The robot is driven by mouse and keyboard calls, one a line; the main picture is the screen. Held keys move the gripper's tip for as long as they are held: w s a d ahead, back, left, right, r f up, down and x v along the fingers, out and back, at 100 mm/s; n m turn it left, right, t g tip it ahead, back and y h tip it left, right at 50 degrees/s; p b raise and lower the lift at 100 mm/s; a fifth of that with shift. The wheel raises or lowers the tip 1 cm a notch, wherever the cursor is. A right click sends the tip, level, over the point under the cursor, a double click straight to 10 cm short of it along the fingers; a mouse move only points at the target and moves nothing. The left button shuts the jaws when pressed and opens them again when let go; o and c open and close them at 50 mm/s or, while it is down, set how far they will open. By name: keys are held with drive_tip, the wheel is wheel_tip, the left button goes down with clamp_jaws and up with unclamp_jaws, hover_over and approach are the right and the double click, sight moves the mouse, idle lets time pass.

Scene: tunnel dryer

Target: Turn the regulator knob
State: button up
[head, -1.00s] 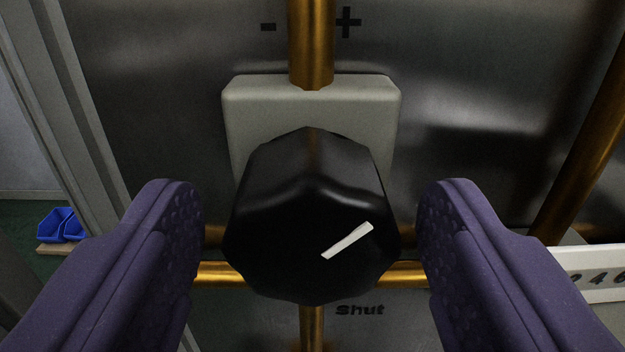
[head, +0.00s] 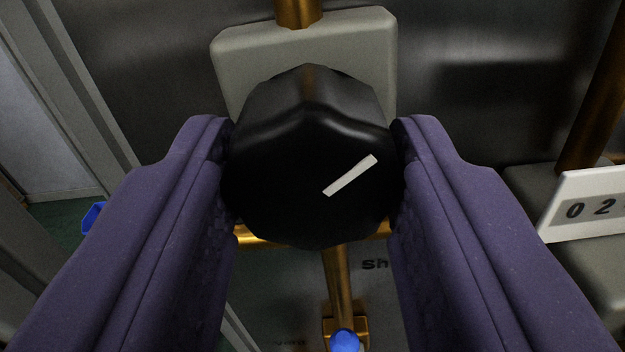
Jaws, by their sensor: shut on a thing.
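The regulator knob (head: 300,165) is black and faceted, with a white pointer line that slants up to the right. It stands in front of a grey regulator body (head: 240,55) on a metal panel. My gripper (head: 312,170) has purple padded fingers on the left and right sides of the knob. It is shut on the knob. The knob's sides are hidden behind the fingertips.
Brass pipes run above the body (head: 298,12) and below the knob (head: 340,280). A blue round part (head: 345,341) is at the bottom edge. A white plate with digits (head: 590,205) is at the right. A blue bin (head: 92,217) shows at the far left.

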drive_tip(key=m+b, duration=0.3)
drive_tip(key=m, duration=0.2)
drive_tip(key=shift+f, duration=0.15)
drive_tip(key=m+b, duration=0.3)
drive_tip(key=m, duration=0.2)
drive_tip(key=shift+m, duration=0.4)
drive_tip(key=m+b, duration=0.3)
drive_tip(key=m, duration=0.2)
drive_tip(key=shift+a+b, duration=0.1)
drive_tip(key=shift+b, duration=0.2)
drive_tip(key=m, duration=0.3)
drive_tip(key=m+b, duration=0.1)
drive_tip(key=m, duration=0.1)
drive_tip(key=shift+r+m, duration=0.2)
drive_tip(key=shift+m, duration=0.2)
drive_tip(key=o, duration=1.1)
drive_tip(key=shift+c, duration=0.2)
drive_tip(key=shift+s+r, duration=0.1)
